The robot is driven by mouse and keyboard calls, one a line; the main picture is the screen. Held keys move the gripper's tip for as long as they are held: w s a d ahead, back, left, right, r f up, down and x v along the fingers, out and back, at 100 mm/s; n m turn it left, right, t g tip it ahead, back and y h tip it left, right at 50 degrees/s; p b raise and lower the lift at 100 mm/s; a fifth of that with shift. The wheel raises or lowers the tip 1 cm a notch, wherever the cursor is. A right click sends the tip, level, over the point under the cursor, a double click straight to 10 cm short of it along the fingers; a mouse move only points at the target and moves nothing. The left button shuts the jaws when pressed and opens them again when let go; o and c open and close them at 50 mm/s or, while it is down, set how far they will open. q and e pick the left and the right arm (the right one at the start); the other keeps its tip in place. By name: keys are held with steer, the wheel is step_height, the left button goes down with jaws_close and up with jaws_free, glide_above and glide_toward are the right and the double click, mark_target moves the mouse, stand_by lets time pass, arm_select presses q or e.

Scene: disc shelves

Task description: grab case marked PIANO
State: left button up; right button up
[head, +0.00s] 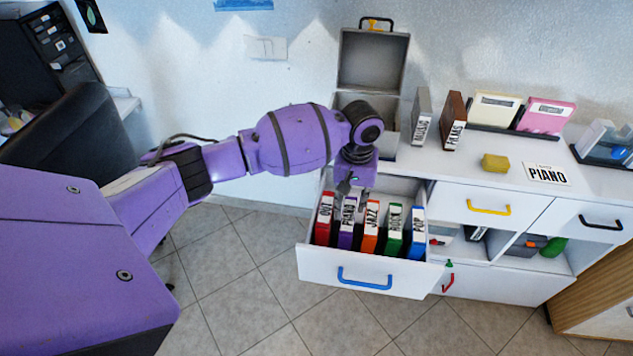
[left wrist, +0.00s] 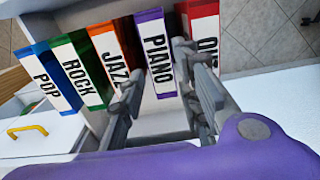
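The case marked PIANO (head: 346,228) is purple with a white label. It stands upright in the open drawer (head: 345,277), between a red case (head: 324,222) and the orange JAZZ case (head: 371,229). In the left wrist view the PIANO case (left wrist: 155,52) lies between the fingers. My left gripper (head: 353,194) is open and points down at the back end of the PIANO case. In the left wrist view its fingers (left wrist: 160,78) are spread, one on the JAZZ side and one on the red case's side. I cannot tell whether they touch the cases. My right gripper is out of view.
The green ROCK case (head: 394,232) and blue POP case (head: 417,234) stand further right in the drawer. An open grey box (head: 373,62) stands behind my wrist. The cabinet top holds a PIANO card (head: 547,174), a yellow block (head: 495,163) and upright cases.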

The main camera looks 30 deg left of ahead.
mark_target(349, 214)
arm_select(q)
steer(key=shift+w+d+f, duration=0.1)
steer(key=shift+f, duration=0.25)
steer(key=f, duration=0.7)
steer(key=shift+s+b, duration=0.3)
steer(key=shift+b, duration=0.05)
steer(key=shift+c, duration=0.3)
steer(key=shift+r, duration=0.1)
jaws_close()
